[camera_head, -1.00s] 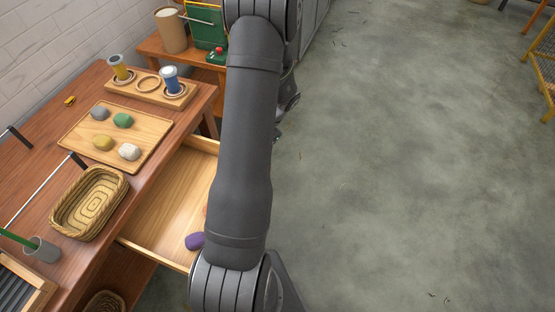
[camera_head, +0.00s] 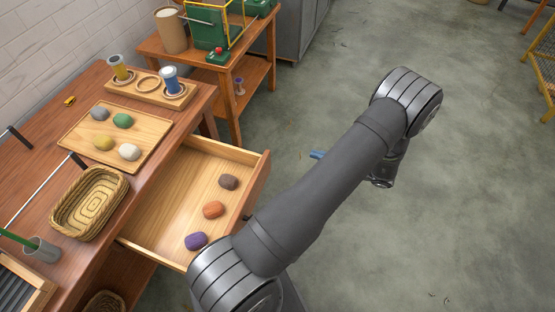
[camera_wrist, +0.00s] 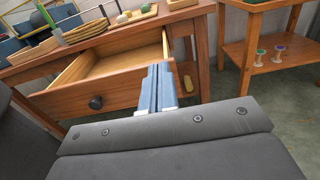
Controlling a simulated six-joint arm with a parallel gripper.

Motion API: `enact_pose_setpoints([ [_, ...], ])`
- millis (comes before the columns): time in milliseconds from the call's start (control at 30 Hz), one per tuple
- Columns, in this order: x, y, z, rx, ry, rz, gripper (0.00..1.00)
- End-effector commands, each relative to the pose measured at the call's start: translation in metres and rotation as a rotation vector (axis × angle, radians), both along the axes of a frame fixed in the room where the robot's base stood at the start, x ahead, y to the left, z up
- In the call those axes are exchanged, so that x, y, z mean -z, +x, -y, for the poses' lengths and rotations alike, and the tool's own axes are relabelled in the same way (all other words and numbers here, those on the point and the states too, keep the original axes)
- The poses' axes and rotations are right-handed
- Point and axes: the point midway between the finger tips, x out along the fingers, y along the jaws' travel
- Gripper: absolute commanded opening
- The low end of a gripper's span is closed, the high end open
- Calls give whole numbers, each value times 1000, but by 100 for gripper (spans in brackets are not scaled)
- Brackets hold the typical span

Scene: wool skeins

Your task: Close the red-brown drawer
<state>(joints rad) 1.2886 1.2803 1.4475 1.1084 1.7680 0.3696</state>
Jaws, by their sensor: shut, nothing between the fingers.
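The red-brown drawer (camera_head: 259,182) is pulled out of the wooden table and stands open. Its front with a dark round knob (camera_wrist: 96,102) faces me in the wrist view. Three skeins lie inside: brown (camera_head: 228,182), orange (camera_head: 213,209) and purple (camera_head: 196,241). My gripper (camera_wrist: 160,68) has its blue fingers shut and empty. In the wrist view they overlap the right end of the drawer front. In the head view the blue fingertips (camera_head: 316,155) show beyond my arm, to the right of the drawer front and apart from it.
The table (camera_head: 145,185) bears a woven basket (camera_head: 119,187), a wooden tray (camera_head: 78,127) with several skeins and a spool holder (camera_head: 183,99). A second wooden table (camera_head: 155,47) with a green machine stands behind. The floor (camera_head: 460,200) to the right is clear.

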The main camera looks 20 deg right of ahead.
Motion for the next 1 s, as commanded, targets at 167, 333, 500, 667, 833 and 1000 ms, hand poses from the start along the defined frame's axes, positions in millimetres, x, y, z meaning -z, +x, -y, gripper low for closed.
enact_pose_setpoints([
  [167,57,0,-1,-2,2,-2,0],
  [333,87,1,-1,-3,-1,-2,0],
  [500,93,6,-6,-5,-4,-1,0],
  [667,93,22,-23,-7,-2,-2,0],
  [833,92,49,-50,-8,-2,-2,0],
  [1000,92,73,-74,-8,-4,-2,0],
])
